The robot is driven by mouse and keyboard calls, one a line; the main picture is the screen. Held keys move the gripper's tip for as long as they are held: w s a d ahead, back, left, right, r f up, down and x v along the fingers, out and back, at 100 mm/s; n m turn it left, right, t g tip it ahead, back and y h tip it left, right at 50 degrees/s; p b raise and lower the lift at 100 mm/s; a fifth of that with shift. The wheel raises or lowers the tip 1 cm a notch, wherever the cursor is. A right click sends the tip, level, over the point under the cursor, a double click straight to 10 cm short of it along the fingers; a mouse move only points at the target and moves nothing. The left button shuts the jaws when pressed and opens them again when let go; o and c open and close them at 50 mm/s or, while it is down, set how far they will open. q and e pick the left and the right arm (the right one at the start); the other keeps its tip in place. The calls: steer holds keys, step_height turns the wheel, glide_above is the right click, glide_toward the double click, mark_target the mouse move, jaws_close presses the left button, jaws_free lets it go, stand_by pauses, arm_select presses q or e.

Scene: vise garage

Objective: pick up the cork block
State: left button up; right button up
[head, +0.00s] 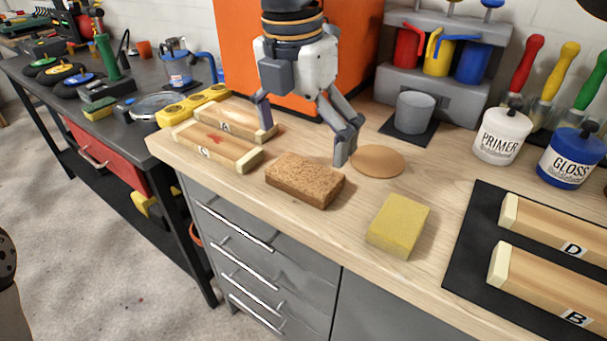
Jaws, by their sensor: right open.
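The cork block (305,181) is a speckled brown rectangular block lying flat near the front edge of the wooden worktop (290,223). My right gripper (304,142) points down from above, behind the block in the picture. Its two fingers are spread wide, with nothing between them. One fingertip hangs near the wooden pieces on the left, the other just behind the block's right end. The fingers look apart from the block. My left gripper is not in view.
Two labelled wooden pieces (218,146) lie left of the block. A flat tan disc (377,161) lies right of the gripper, and a yellow block (399,226) to the front right. A black mat (468,253) holds pieces D and B. Paint cans (501,137) stand behind.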

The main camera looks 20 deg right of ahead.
mark_target(304, 172)
steer(key=f, duration=0.4)
steer(key=shift+s+f, duration=0.2)
steer(key=shift+f, duration=0.2)
steer(key=shift+f+b, duration=0.3)
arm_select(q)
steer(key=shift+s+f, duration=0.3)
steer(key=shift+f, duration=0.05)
arm_select(e)
steer(key=shift+w+r, duration=0.1)
steer(key=c, duration=0.8)
steer(key=shift+c, duration=0.2)
